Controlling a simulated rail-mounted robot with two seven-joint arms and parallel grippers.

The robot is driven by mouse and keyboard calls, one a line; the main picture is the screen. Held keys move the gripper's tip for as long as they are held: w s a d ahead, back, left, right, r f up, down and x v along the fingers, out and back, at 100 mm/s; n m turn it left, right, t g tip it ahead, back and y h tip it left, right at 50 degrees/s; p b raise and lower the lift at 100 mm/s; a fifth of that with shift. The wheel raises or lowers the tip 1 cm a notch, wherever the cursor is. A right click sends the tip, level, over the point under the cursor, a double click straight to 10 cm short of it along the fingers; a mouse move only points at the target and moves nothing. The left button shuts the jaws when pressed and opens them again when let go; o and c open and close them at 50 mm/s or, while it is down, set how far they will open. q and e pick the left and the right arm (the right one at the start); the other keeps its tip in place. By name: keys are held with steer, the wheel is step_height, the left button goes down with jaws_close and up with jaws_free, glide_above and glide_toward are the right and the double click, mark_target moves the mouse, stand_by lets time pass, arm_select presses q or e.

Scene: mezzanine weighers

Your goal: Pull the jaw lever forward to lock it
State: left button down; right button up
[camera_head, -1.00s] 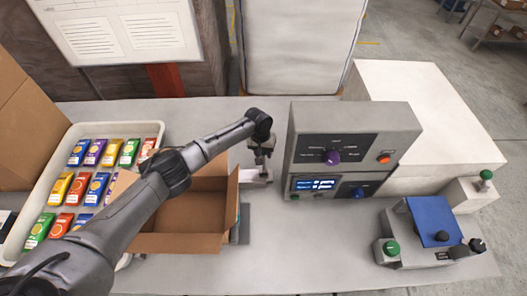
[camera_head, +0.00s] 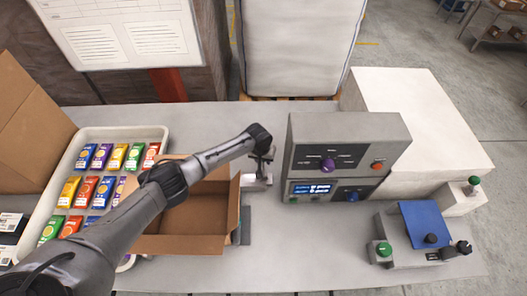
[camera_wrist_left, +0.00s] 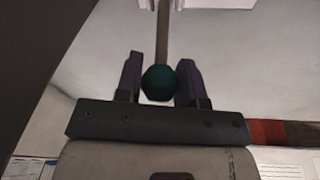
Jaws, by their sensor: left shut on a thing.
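The jaw lever shows in the left wrist view as a thin rod (camera_wrist_left: 162,38) with a dark green ball knob (camera_wrist_left: 160,84) on its end. My left gripper (camera_wrist_left: 159,66) has one dark finger on each side of the knob and is shut on it. In the head view my left gripper (camera_head: 263,155) is above a small pale metal fixture (camera_head: 258,181) beside the open carton. The arm's end and gripper hide most of the lever there. My right gripper is in neither view.
An open cardboard carton (camera_head: 183,244) stands just left of the fixture, under my left arm. A grey control box (camera_head: 347,131) stands close on the right. A white tray (camera_head: 150,132) of coloured packets is at left. The front middle of the bench is clear.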

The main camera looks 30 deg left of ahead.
mark_target(264, 165)
arm_select(q)
steer(key=t+p, duration=0.1)
steer(key=p, duration=0.1)
steer(key=s+d+r+t+y+p, duration=0.1)
steer(key=p, duration=0.2)
steer(key=shift+s+d, duration=0.1)
steer(key=shift+s, duration=0.2)
steer(key=shift+s+d+t+y+p, duration=0.3)
steer(key=shift+t+y+p, duration=0.2)
steer(key=shift+y+p, duration=0.1)
steer(key=shift+s+d+f+t+y+p, duration=0.1)
steer(key=shift+s+d+t+y+p, duration=0.05)
steer(key=shift+s+t+y+p, duration=0.35)
steer(key=shift+w, duration=0.1)
steer(key=c, duration=0.8)
jaws_free()
steer(key=shift+o, duration=0.2)
